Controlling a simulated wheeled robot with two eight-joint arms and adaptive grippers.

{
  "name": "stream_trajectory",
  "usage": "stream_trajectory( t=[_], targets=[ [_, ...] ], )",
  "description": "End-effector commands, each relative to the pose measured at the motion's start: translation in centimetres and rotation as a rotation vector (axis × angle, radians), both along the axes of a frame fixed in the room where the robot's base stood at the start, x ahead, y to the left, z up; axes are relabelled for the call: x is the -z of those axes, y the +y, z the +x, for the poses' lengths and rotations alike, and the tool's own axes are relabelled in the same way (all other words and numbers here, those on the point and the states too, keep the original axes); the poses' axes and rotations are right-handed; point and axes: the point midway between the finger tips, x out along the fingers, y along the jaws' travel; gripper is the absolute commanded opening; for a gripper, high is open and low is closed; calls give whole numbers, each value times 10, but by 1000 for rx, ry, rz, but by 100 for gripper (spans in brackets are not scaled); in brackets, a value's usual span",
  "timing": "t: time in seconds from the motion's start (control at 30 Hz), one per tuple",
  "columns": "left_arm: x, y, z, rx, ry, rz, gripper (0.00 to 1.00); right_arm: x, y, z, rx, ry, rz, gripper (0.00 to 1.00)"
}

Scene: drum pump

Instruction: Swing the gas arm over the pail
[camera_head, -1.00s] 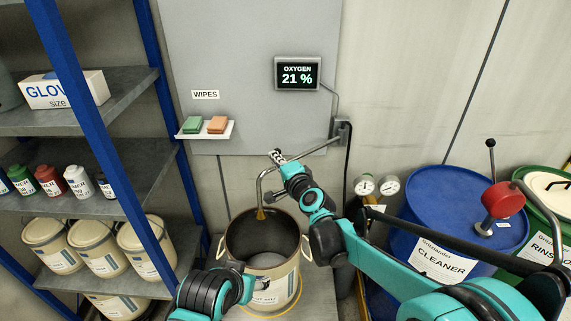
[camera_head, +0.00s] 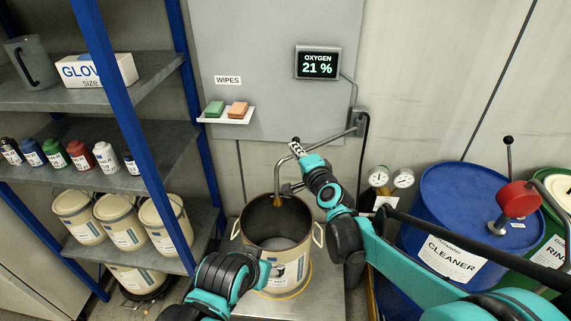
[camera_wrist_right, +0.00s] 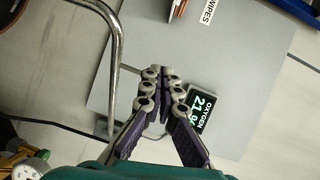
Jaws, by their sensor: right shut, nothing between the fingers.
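The gas arm (camera_head: 325,137) is a thin metal pipe on a wall bracket. Its bent end hangs down with a brass-coloured tip (camera_head: 278,201), seen against the far part of the mouth of the open cream pail (camera_head: 291,278). How high the tip is above the rim I cannot tell. My right gripper (camera_head: 296,146) is shut and empty beside the pipe, pointing toward the wall. In the right wrist view its fingers (camera_wrist_right: 163,76) are together, and the curved pipe (camera_wrist_right: 119,65) passes to their left, apart from them.
An oxygen display (camera_head: 318,63) reads 21 %. A small wipes shelf (camera_head: 227,119) is on the wall panel. A blue-framed rack (camera_head: 123,130) with bottles and pails stands left. Gauges (camera_head: 391,178), a blue drum (camera_head: 470,205) and a green drum (camera_head: 557,249) stand right.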

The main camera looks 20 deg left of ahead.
Motion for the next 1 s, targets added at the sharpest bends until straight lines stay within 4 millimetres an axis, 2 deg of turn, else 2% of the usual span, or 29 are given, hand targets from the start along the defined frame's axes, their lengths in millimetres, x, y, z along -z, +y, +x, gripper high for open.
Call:
stream_trajectory(
  t=[0.03,0.2,0.4,0.63,1.0],
  targets=[
    [-6,0,0,0,0,0,57,-5,4,-17,-7,-1,-2,0],
    [-14,0,0,0,-1,0,57,-10,9,-56,-7,-1,-2,0],
    [-18,0,0,0,-1,0,57,-12,12,-82,-6,-1,-2,0],
    [-19,0,0,0,0,0,57,-13,12,-91,-5,0,0,0],
    [-19,0,0,0,0,0,57,-12,12,-91,-5,1,0,0]
  ],
)
